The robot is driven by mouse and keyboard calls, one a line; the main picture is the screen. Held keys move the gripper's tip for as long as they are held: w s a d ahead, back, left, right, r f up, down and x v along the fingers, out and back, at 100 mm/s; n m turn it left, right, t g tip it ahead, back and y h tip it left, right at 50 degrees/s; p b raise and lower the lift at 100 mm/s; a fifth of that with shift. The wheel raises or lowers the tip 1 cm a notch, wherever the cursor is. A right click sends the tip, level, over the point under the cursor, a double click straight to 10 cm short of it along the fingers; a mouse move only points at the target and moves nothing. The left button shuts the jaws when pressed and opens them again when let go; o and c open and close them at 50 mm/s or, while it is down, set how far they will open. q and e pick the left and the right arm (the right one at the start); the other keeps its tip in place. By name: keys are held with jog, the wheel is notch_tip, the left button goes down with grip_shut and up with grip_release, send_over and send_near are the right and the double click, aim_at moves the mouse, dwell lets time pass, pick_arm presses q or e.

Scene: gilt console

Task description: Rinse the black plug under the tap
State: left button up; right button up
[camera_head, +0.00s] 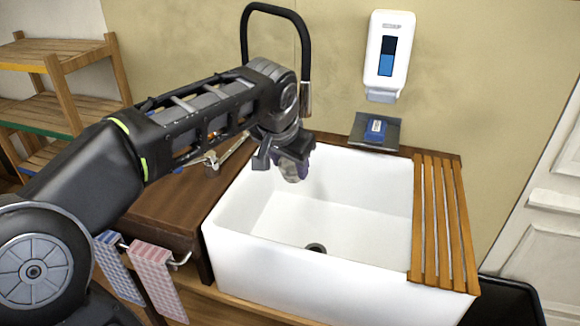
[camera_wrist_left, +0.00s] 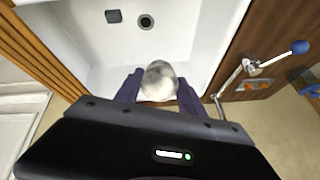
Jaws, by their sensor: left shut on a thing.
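My left gripper (camera_head: 283,162) is over the back left part of the white sink (camera_head: 240,255), below the metal spout of the black arched tap (camera_head: 306,50). It is shut on a pale, rounded, see-through-looking thing (camera_wrist_left: 158,80), which also shows at the fingers in the head view (camera_head: 291,172). I cannot tell what this thing is; it does not look black. A small dark square piece (camera_wrist_left: 113,16) lies on the sink floor beside the drain (camera_wrist_left: 146,22); it may be the black plug. No clear water stream shows. My right gripper is not in view.
A lever with a blue knob (camera_wrist_left: 300,47) stands on the wooden counter (camera_head: 165,205) beside the sink. A slatted wooden rack (camera_head: 445,220) covers the sink's right side. A soap dispenser (camera_head: 388,55) and a blue block (camera_head: 375,129) on a dark ledge are behind. Cloths (camera_head: 157,275) hang in front.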

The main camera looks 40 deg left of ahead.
pick_arm(q)
jog(key=shift+w, duration=0.1)
jog(key=w+a+f+p, duration=0.1)
jog(key=w+a+p, duration=0.1)
jog(key=w, duration=0.4)
jog(key=w+a+f+p, duration=0.1)
jog(key=w+a+p, duration=0.2)
jog(key=w, duration=0.3)
jog(key=shift+w+a+f, duration=0.2)
jog(key=shift+w+f, duration=0.2)
dwell(0.3)
dwell(0.4)
jog(key=s+d+b, duration=0.3)
jog(key=s+b, duration=0.1)
jog(key=s, duration=0.3)
jog(key=shift+s, duration=0.2)
dwell(0.4)
jog(key=shift+d+r, duration=0.1)
dwell(1.3)
